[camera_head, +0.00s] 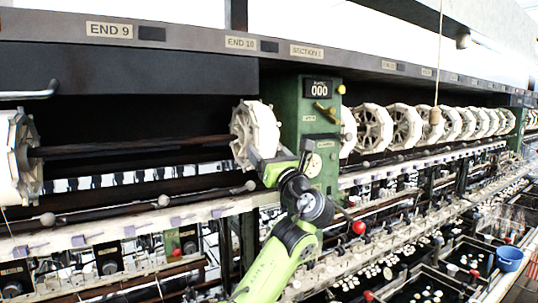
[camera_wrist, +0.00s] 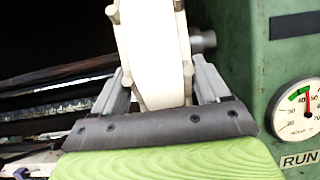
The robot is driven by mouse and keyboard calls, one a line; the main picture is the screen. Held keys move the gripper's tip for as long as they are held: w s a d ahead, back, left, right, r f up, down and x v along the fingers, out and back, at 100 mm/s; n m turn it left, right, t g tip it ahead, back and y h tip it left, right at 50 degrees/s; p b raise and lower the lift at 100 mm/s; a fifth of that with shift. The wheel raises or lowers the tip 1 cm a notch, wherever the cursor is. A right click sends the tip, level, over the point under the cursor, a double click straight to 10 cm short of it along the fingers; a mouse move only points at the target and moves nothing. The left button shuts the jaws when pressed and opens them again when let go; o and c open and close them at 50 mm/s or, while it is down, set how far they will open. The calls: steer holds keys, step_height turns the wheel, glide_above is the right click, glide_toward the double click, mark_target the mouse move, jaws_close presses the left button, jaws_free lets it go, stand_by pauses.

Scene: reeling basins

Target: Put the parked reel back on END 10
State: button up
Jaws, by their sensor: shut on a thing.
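A cream-white reel (camera_head: 250,135) with a spoked face stands upright below the END 10 label (camera_head: 241,43), just left of the green gearbox (camera_head: 310,125). In the wrist view the reel (camera_wrist: 155,45) shows edge-on. My gripper (camera_head: 265,160) reaches it from below and in front. Its two fingers (camera_wrist: 165,88) lie on either side of the reel's rim and are shut on it. A short metal stub (camera_wrist: 203,41) shows between the reel and the gearbox. I cannot tell whether the reel is seated on it.
Another reel (camera_head: 18,160) is at the far left, with a dark shaft (camera_head: 130,147) running between it and the held reel. Several reels (camera_head: 405,126) line the right side. A round gauge (camera_wrist: 299,108) is on the gearbox. A blue bucket (camera_head: 509,258) stands lower right.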

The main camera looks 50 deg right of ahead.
steer(key=shift+a, duration=0.3)
steer(key=shift+w+a, duration=0.3)
steer(key=shift+a, duration=0.2)
steer(key=shift+a+b, duration=0.3)
steer(key=shift+a, duration=0.3)
steer(key=shift+w+a, duration=0.2)
steer(key=shift+a, duration=0.4)
steer(key=shift+w+a, duration=0.15)
steer(key=shift+a, duration=0.4)
steer(key=shift+r, duration=0.1)
steer(key=shift+w+d, duration=0.1)
